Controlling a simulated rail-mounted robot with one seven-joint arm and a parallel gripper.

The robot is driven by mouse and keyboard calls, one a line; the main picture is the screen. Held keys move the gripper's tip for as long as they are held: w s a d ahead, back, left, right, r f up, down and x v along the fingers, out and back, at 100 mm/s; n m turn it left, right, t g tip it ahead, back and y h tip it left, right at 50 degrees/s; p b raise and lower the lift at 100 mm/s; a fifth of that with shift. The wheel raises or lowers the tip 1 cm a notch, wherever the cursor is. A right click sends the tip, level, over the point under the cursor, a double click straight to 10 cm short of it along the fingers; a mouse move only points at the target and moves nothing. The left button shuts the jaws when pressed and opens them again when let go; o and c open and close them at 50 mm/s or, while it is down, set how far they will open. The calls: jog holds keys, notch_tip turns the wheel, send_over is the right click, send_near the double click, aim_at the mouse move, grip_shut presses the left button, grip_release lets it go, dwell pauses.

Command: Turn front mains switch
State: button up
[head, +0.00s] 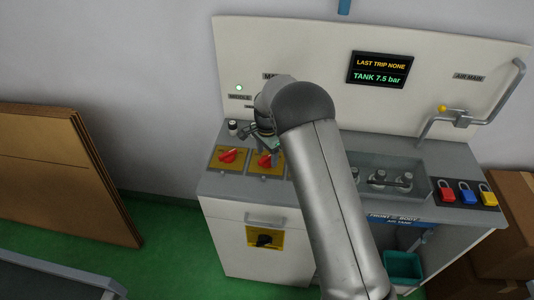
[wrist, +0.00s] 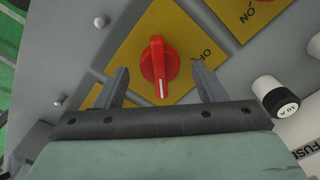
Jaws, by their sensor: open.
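Two red rotary switches sit on yellow plates on the grey bench top in the head view, a left one (head: 228,156) and a right one (head: 265,160). In the wrist view, my open gripper (wrist: 159,70) has one finger on each side of a red knob (wrist: 158,68), with gaps on both sides. The knob's white mark points toward the bottom of the picture, and "OFF" is printed beside it. My gripper (head: 264,143) is partly hidden by my arm in the head view.
A fuse holder (wrist: 276,96) stands right of the knob in the wrist view. A second yellow plate (wrist: 240,12) marked "ON" is at upper right.

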jog(key=shift+f, duration=0.5)
jog(key=c, duration=1)
